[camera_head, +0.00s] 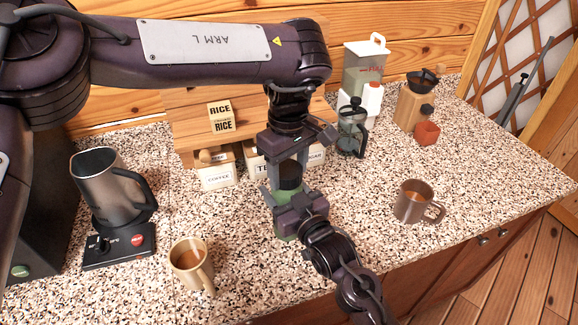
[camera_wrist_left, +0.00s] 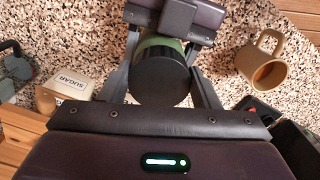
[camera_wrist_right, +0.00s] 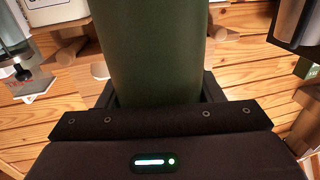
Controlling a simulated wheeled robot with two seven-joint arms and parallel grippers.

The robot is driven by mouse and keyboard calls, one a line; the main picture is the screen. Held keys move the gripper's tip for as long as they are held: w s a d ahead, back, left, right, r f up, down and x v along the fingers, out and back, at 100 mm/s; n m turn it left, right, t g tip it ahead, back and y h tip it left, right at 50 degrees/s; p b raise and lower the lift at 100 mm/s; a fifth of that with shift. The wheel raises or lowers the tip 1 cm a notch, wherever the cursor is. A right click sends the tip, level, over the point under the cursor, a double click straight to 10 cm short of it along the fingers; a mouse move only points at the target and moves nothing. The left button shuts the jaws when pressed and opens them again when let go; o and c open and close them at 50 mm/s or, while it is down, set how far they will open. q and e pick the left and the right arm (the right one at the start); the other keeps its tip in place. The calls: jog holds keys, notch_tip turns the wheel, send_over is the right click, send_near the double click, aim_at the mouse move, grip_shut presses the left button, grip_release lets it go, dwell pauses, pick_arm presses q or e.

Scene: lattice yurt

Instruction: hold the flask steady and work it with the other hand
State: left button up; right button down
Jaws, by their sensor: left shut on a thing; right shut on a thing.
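The flask has a green body (camera_head: 284,228) and a black lid (camera_head: 291,172), and stands upright on the speckled counter. My left gripper (camera_head: 290,178) reaches down from above and is shut on the lid. The left wrist view shows the round black lid (camera_wrist_left: 162,78) between its fingers. My right gripper (camera_head: 292,207) comes in from the front right and is shut around the flask body, below the lid. In the right wrist view the green body (camera_wrist_right: 155,55) fills the space between the fingers. The grippers hide much of the flask in the head view.
A tan mug (camera_head: 183,258) is at front left, and a brown mug (camera_head: 410,203) at right. A kettle (camera_head: 104,190) on its base stands left. Canisters (camera_head: 217,181), a wooden rack (camera_head: 188,125) and a French press (camera_head: 352,138) are behind.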

pick_arm(q)
jog(key=shift+a+r+m, duration=0.1)
jog(key=shift+m, duration=0.9)
jog(key=o, duration=1)
jog(key=shift+o, duration=0.2)
notch_tip(320, 180, up, 12)
pick_arm(e)
jog(key=shift+c, duration=1.5)
grip_release()
